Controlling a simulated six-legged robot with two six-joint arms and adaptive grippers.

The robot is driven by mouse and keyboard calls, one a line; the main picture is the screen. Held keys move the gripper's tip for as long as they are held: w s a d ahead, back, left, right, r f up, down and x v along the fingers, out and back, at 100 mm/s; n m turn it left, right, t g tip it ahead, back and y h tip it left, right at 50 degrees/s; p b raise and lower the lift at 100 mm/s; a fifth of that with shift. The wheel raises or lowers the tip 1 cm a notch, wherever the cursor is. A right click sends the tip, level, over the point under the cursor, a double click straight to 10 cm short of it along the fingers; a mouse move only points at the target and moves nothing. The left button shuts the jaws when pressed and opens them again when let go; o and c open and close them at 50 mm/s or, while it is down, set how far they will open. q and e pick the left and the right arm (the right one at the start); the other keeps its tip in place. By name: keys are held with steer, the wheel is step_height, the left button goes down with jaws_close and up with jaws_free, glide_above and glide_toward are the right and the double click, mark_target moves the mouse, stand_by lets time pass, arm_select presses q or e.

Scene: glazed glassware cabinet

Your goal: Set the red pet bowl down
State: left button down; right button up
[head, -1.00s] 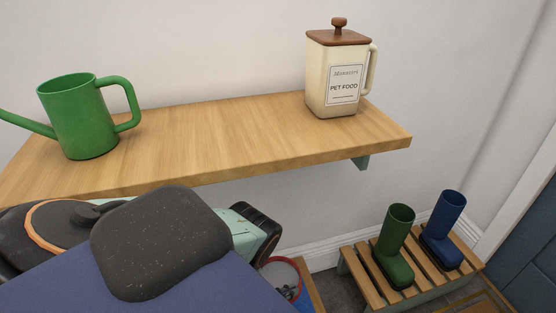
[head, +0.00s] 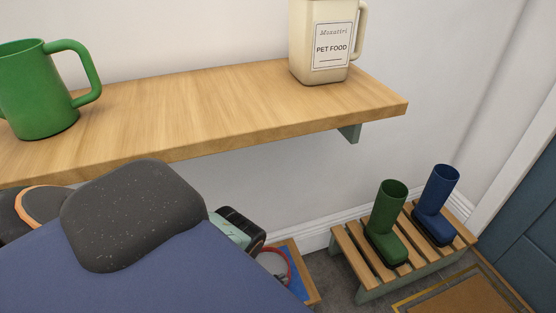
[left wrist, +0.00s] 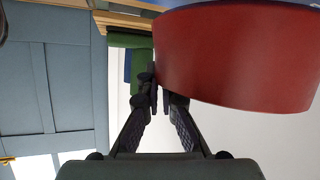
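The red pet bowl (left wrist: 235,55) fills the upper right of the left wrist view. My left gripper (left wrist: 159,95) has its fingers close together at the bowl's edge, one partly behind its wall, and looks shut on it. In the head view only the red rim and grey inside of the bowl (head: 288,263) show, beside a blue surface (head: 297,279) in a wooden-edged frame (head: 310,285). My own body hides the rest. I cannot tell whether the bowl touches the blue surface. My right gripper is not in view.
A wooden shelf (head: 220,110) above holds a green watering can (head: 38,95) and a pet food jar (head: 320,50). A slatted rack (head: 400,265) at the right carries a green boot (head: 388,225) and a blue boot (head: 437,205). A doormat (head: 455,297) lies before the door.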

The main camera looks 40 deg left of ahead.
arm_select(q)
steer(key=shift+f, duration=0.3)
step_height(320, 180, down, 4)
steer(key=b, duration=0.2)
steer(key=shift+r+b, duration=0.25)
steer(key=shift+b, duration=0.15)
steer(key=c, duration=1.5)
jaws_free()
steer(key=p+v, duration=0.4)
steer(key=v, duration=0.8)
steer(key=shift+p, duration=0.35)
